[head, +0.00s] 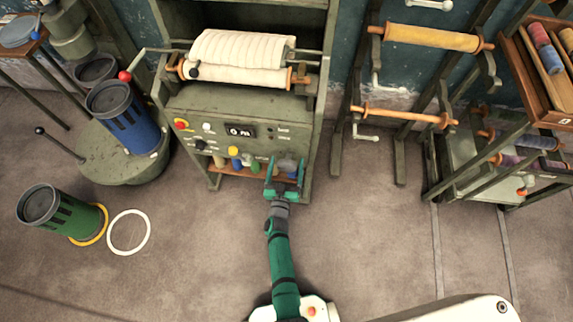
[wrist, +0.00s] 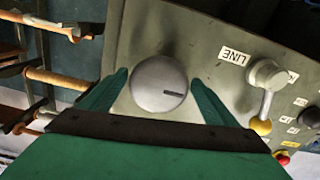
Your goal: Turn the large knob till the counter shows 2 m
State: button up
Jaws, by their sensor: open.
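The large knob (wrist: 160,84) is a round grey dial with a dark pointer line, seen face-on in the wrist view; its line points right. My gripper (head: 285,170) is at the lower right of the machine's front panel in the head view. In the wrist view its green fingers (wrist: 159,78) are open, one on either side of the knob, with a narrow gap at each side. The counter (head: 240,131) on the panel appears to show 0 m. In the head view the knob is largely hidden by my gripper.
A white cloth roll (head: 240,50) lies above the panel. Racks with rolls (head: 430,38) stand right. Open floor (head: 360,240) lies in front.

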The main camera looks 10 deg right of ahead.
jog(key=shift+s+d, duration=0.1)
jog(key=c, duration=1.1)
jog(key=shift+o, duration=0.2)
jog(key=shift+m, duration=0.4)
jog(key=m, duration=1.6)
jog(key=shift+d+m, duration=0.1)
jog(key=shift+m, duration=0.2)
jog(key=m, duration=0.6)
jog(key=shift+f, duration=0.1)
jog(key=shift+m, duration=0.4)
